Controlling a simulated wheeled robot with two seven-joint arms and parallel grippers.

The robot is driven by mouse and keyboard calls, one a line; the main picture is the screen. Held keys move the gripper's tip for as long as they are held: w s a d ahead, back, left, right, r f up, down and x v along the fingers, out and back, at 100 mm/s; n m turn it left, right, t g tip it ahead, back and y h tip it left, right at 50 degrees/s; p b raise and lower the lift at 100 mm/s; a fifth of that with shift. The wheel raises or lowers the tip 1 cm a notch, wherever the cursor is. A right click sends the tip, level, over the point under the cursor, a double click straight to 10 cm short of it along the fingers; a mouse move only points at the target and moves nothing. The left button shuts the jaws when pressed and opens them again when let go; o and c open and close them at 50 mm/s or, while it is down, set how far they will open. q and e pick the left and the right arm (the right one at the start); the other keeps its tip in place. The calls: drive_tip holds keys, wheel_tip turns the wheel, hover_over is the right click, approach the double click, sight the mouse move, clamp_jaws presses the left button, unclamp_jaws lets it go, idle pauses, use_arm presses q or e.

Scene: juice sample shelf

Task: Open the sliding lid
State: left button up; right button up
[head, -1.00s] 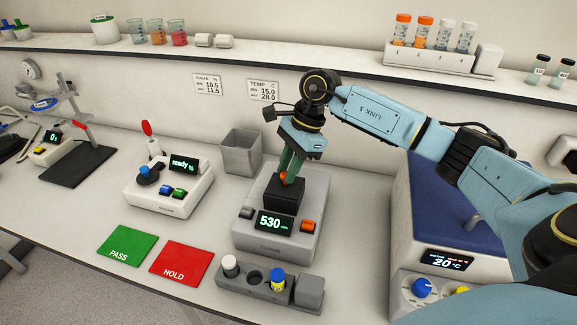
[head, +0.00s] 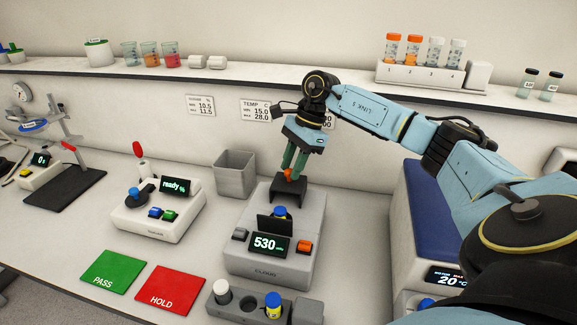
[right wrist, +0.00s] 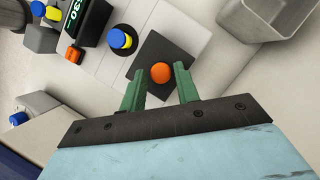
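The sliding lid (head: 291,187) is a black cover with an orange knob (head: 289,174), on top of the grey meter (head: 256,262) reading 530. It is back from the meter's well, and a blue-capped vial (head: 280,212) shows in the opening in front of it. My right gripper (head: 292,166) is above the lid at the knob. In the right wrist view its green fingers (right wrist: 159,72) are apart, on either side of the orange knob (right wrist: 160,73), with a gap visible on each side. The lid (right wrist: 184,46) lies beneath. My left gripper is out of view.
A grey bin (head: 235,175) stands behind and left of the meter. A vial rack (head: 248,307) is in front, and green PASS (head: 115,272) and red HOLD (head: 171,290) mats lie front left. A blue-topped machine (head: 430,215) stands to the right.

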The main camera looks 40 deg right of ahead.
drive_tip(key=shift+o, duration=1.1)
drive_tip(key=shift+a, duration=0.1)
drive_tip(key=v, duration=1.3)
drive_tip(key=shift+r, duration=0.15)
